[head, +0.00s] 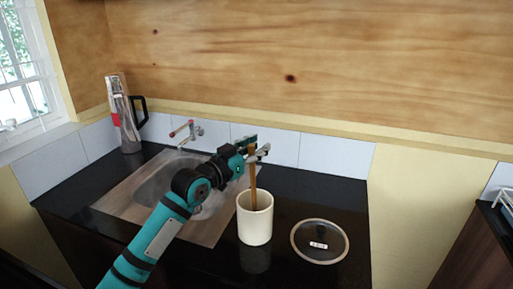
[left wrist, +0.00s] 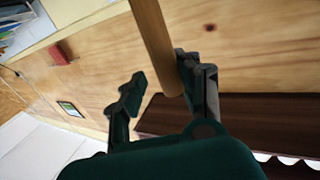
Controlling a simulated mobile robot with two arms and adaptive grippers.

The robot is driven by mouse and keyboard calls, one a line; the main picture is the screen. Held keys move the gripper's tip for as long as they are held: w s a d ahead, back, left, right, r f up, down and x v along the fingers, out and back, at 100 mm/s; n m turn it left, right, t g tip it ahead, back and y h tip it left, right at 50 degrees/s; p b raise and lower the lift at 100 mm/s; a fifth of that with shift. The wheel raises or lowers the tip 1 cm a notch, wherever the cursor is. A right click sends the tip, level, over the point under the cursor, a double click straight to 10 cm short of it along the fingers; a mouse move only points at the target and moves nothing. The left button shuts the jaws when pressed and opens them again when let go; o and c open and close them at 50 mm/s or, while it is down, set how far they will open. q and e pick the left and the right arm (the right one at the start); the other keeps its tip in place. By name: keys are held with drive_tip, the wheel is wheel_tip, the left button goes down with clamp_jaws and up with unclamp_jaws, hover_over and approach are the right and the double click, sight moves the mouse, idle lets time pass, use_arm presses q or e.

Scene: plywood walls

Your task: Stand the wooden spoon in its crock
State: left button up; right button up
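The wooden spoon (head: 253,188) stands nearly upright, its lower part inside the cream crock (head: 255,222) on the black counter; the part inside is hidden. My left gripper (head: 258,153) is at the top of the spoon's handle, above the crock's rim. In the left wrist view, the handle (left wrist: 156,42) passes beside the right-hand finger of my left gripper (left wrist: 160,84). The other finger stands apart from it with a visible gap, so the gripper is open. I cannot tell whether the near finger touches the handle. My right gripper is not in view.
A glass lid (head: 320,241) lies right of the crock. A steel sink (head: 150,192) with a tap (head: 188,132) is at left behind my arm. A tall steel flask (head: 124,115) stands at the back left corner. Bare counter lies behind the lid.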

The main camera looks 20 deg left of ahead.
use_arm(q)
drive_tip(key=shift+s+a, duration=0.15)
drive_tip(key=shift+s, duration=0.15)
drive_tip(key=v, duration=1.1)
drive_tip(key=shift+s, duration=0.15)
drive_tip(key=shift+a+f, duration=0.1)
idle(0.3)
